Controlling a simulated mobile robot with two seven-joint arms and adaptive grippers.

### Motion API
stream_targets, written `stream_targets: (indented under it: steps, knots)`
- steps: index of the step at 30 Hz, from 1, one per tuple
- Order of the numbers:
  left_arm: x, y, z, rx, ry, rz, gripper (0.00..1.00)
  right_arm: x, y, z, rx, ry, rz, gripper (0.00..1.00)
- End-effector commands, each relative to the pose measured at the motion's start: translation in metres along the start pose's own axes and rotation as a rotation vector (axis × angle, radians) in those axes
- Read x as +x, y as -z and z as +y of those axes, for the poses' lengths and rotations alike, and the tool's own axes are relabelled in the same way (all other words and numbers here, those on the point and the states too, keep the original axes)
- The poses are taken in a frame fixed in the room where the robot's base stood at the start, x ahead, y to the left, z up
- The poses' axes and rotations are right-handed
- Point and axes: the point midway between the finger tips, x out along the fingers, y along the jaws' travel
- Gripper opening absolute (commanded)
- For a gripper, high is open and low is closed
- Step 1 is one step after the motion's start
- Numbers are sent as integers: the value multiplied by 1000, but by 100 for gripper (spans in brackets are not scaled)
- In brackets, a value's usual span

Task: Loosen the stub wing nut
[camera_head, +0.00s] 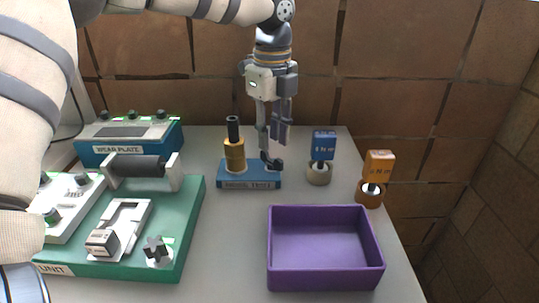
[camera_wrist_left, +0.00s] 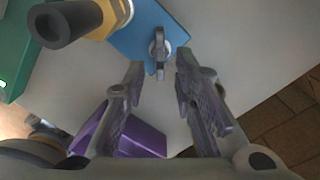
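The stub wing nut (camera_wrist_left: 160,45) is a small grey winged piece on the blue base (camera_wrist_left: 150,22), beside the brass-coloured stub with its dark tube. In the head view the blue base (camera_head: 250,182) stands mid-table with the brass stub (camera_head: 234,155) upright on it. My left gripper (camera_head: 272,160) points down at the base's right end, so I cannot make out the nut clearly there. In the left wrist view the left gripper (camera_wrist_left: 157,75) is open, its fingers apart, with the nut just beyond and between the tips. My right gripper is not seen.
A purple tray (camera_head: 325,287) stands in front right of the base. Blue (camera_head: 323,146) and orange (camera_head: 379,165) labelled blocks stand on round holders to the right. A green unit (camera_head: 192,215) with a roller fills the left; a blue-fronted box (camera_head: 130,148) stands behind it.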

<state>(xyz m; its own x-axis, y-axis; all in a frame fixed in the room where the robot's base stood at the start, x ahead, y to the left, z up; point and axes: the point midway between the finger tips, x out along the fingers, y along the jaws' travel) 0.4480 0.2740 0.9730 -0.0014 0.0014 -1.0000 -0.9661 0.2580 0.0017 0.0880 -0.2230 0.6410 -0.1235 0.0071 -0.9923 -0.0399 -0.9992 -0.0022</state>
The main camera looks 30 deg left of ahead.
Motion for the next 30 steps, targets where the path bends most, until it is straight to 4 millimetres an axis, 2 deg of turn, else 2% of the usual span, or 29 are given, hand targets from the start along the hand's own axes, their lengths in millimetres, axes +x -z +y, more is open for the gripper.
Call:
stream_targets:
  steps: [5, 21, 28, 29, 30]
  knots:
    - [4, 0, 0, 0, -1, 0, 25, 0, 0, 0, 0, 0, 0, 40]
    - [38, 0, 0, 0, -1, 0, 25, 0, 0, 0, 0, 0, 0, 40]
    - [40, 0, 0, 0, 0, 0, 25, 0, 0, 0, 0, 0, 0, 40]
    - [40, 0, 0, 0, 0, 0, 23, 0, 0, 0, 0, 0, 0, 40]
    - [40, 0, 0, 0, 0, 0, 14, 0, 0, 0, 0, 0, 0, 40]
